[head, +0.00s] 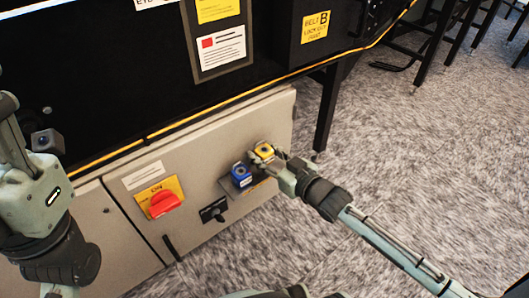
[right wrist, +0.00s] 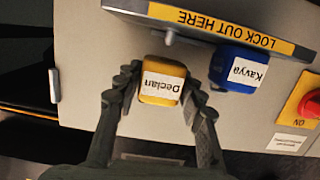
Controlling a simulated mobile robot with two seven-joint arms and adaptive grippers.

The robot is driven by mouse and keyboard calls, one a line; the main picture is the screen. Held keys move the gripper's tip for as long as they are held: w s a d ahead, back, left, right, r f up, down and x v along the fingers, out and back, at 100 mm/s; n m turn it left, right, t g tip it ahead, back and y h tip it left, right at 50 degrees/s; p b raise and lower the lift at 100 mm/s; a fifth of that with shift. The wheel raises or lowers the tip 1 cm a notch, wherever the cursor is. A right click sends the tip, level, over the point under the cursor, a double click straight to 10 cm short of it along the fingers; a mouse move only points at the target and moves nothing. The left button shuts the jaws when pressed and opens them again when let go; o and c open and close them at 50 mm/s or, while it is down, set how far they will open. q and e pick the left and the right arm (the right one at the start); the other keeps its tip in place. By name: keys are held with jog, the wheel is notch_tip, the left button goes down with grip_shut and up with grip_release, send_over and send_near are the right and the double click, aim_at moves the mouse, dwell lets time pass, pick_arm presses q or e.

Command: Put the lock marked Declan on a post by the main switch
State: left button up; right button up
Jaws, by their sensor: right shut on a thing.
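The yellow lock (head: 264,149) marked Declan is between the fingers of my right gripper (head: 262,154), which is shut on it. In the right wrist view the lock (right wrist: 163,81) shows its name label upside down, close to the "LOCK OUT HERE" bar (right wrist: 190,38). I cannot tell whether it is on a post. A blue lock (head: 241,175) marked Kavya hangs at the bar beside it, apart from the yellow one. The red main switch (head: 163,203) is on a yellow plate reading ON, left of the locks. My left gripper (head: 8,103) is at the left edge; its fingers are unclear.
The grey cabinet (head: 205,150) carries the switch and a black handle (head: 213,210). Above it runs the black machine (head: 110,75) with a yellow cable and a "BELT B" sign (head: 315,27). Dark stools stand at the upper right. The carpet (head: 440,165) at right is clear.

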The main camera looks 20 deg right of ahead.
jog(key=shift+f, duration=0.25)
jog(key=shift+f+b, duration=0.3)
jog(key=shift+f, duration=0.45)
jog(key=shift+f, duration=0.5)
dwell(0.4)
jog(key=o, duration=1.3)
jog(key=shift+s, duration=0.15)
jog(key=v, duration=1.1)
jog(key=shift+s+d, duration=0.2)
jog(key=shift+s, duration=0.15)
